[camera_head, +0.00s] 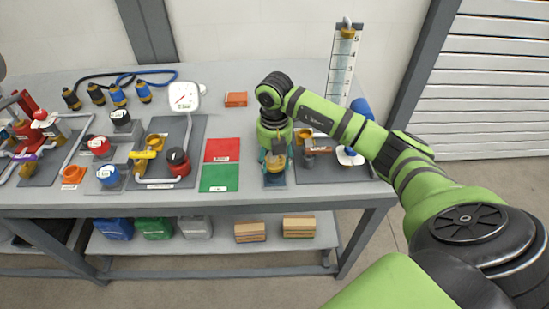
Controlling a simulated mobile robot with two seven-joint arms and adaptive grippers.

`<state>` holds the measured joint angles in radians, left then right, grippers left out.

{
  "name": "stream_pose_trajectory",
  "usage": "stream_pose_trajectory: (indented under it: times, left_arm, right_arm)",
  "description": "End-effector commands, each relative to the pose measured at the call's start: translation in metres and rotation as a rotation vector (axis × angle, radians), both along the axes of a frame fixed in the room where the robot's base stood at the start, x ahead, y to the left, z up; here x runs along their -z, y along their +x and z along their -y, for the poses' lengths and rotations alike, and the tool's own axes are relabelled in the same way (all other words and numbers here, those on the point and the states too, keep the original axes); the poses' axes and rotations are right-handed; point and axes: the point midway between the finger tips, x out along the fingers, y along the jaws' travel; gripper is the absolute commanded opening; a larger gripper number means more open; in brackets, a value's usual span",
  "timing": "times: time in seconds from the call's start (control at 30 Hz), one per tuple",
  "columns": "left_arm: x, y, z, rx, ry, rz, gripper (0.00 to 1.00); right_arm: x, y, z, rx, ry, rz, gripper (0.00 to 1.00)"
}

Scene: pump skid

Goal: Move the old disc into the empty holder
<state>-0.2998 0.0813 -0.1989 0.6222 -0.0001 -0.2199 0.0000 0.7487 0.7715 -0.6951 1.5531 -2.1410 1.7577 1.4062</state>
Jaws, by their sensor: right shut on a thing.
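My right gripper (275,164) points down over a small dark blue-grey stand (275,181) at the right part of the bench, beside the green mat. It is shut on a small yellowish piece (279,161), which looks like the old disc. The fingers hide much of the piece, and I cannot tell whether it touches the stand. The stand may be the holder; its inside is hidden. My left gripper is not in view.
A red mat (222,150) and a green mat (219,178) lie left of the gripper. Pipework with valves (178,160) stands further left. A grey fitting (317,157) and a tall clear gauge column (342,66) stand close on the right. An orange block (236,99) lies behind.

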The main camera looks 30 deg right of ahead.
Motion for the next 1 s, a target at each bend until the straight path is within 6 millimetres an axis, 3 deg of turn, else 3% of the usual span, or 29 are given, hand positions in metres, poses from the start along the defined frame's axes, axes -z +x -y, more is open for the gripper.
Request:
stream_pose_trajectory:
  times: [1.0]
  left_arm:
    - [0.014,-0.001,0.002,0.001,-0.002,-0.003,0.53]
  right_arm:
    - [0.019,0.0,0.0,0.0,0.0,-0.001,0.18]
